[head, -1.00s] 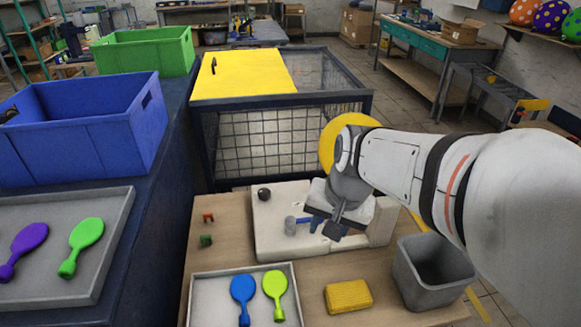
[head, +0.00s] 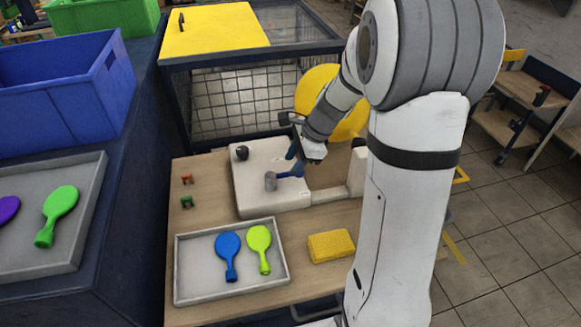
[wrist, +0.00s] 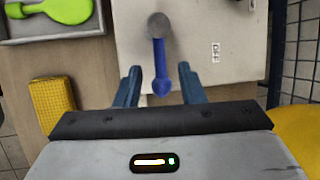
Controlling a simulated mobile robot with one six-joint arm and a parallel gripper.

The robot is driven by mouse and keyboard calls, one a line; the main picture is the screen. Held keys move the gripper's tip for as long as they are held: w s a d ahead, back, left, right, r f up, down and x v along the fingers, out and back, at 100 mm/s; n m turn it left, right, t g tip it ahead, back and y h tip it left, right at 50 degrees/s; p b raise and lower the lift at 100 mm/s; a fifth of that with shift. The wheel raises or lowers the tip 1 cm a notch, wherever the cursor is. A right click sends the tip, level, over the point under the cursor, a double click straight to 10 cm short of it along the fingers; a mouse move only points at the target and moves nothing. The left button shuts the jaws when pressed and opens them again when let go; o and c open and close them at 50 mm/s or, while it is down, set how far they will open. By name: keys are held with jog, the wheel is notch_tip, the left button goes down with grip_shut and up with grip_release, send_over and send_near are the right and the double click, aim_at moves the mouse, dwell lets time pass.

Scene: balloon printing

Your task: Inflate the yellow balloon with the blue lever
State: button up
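The large round yellow balloon (head: 312,84) is behind my arm in the head view, partly hidden by it. Its yellow edge also shows at the lower right of the wrist view (wrist: 302,135). The blue lever (wrist: 160,62) extends from a round grey pivot (wrist: 160,25) on the white machine (head: 250,195). In the head view the lever (head: 289,174) points right, towards my gripper. My gripper (wrist: 159,76) is open, with one finger on each side of the lever's rounded end and visible gaps between. In the head view my gripper (head: 298,155) is over the machine.
A grey tray (head: 195,285) with blue (head: 229,250) and lime (head: 260,245) deflated balloons sits in front of the machine. A yellow sponge-like block (head: 331,246) lies to its right. A black knob (head: 242,153) is on the machine. A mesh cage (head: 235,100) stands behind.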

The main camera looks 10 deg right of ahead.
aim_at(287, 173)
jog(key=shift+x, duration=2)
jog(key=shift+d, duration=0.1)
grip_shut()
jog(key=shift+d, duration=0.15)
